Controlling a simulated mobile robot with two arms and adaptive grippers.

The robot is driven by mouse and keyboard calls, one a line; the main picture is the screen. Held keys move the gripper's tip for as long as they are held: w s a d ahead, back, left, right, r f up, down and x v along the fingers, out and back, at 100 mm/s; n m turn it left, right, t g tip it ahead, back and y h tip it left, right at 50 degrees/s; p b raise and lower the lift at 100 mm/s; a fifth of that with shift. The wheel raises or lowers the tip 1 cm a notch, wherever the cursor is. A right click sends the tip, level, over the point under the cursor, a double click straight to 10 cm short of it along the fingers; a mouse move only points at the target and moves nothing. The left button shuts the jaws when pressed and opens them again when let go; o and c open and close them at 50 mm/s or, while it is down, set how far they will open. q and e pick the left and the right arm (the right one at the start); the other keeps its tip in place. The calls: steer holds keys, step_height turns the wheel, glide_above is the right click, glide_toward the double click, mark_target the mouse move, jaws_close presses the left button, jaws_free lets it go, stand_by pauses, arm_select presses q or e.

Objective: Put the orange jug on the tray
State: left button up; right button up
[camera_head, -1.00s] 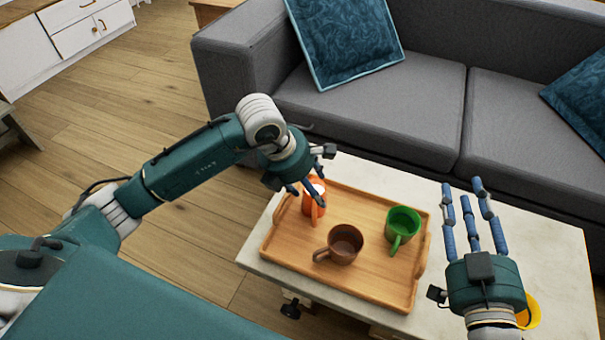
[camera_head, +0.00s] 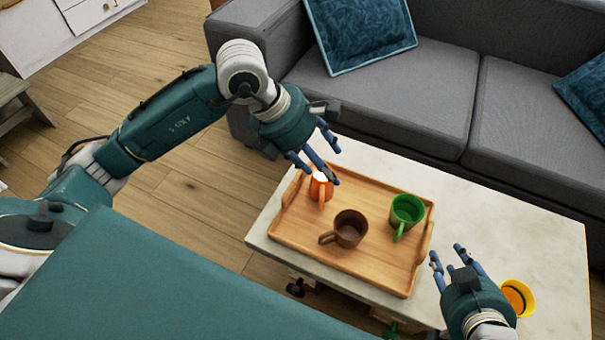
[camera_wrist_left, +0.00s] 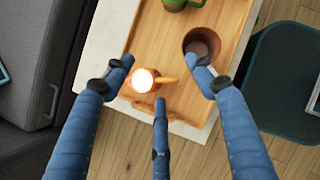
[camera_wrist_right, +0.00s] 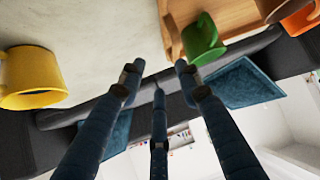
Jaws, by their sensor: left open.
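The orange jug (camera_head: 319,193) stands upright on the wooden tray (camera_head: 290,236), near its left end. Its top looks bright white in the left wrist view (camera_wrist_left: 134,92). My left gripper (camera_head: 326,163) is open and empty above the jug. In the left wrist view the jug shows between the spread fingers (camera_wrist_left: 161,78), apart from them as far as I can tell. My right gripper (camera_head: 446,263) is open and empty over the pale table, right of the tray. In the right wrist view its fingers (camera_wrist_right: 157,72) are spread with nothing between them.
A brown mug (camera_head: 349,231) and a green mug (camera_head: 407,211) stand on the tray. A yellow mug (camera_head: 517,297) is on the marble table (camera_head: 500,215) beside my right gripper. A grey sofa (camera_head: 405,105) stands behind the table.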

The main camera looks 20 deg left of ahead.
arm_select(q)
steer(key=s+d+r+g+h, duration=0.1)
steer(key=s+d+r+h, duration=0.2)
steer(key=d, duration=0.4)
steer(key=s+d+r+h, duration=0.3)
steer(key=d+h, duration=0.1)
steer(key=d, duration=0.3)
steer(key=s+d+r+n+h, duration=0.1)
steer(key=s+d+r+h, duration=0.1)
steer(key=d+r+h, duration=0.35)
step_height(320, 180, up, 12)
steer(key=w+a+n+t+h, duration=0.35)
steer(key=n+t, duration=0.25)
steer(key=n, duration=0.2)
steer(key=n+t+y, duration=0.5)
steer(key=n+y, duration=1.5)
steer(key=n, duration=1.2)
glide_above(322, 191)
steer(key=s+a, duration=0.1)
steer(key=a, duration=0.2)
step_height(322, 191, down, 26)
steer(key=s+d+f+n+g, duration=0.1)
steer(key=s+f+g, duration=0.2)
steer(key=s+f, duration=0.3)
steer(key=shift+f+h, duration=0.4)
steer(key=shift+f, duration=0.05)
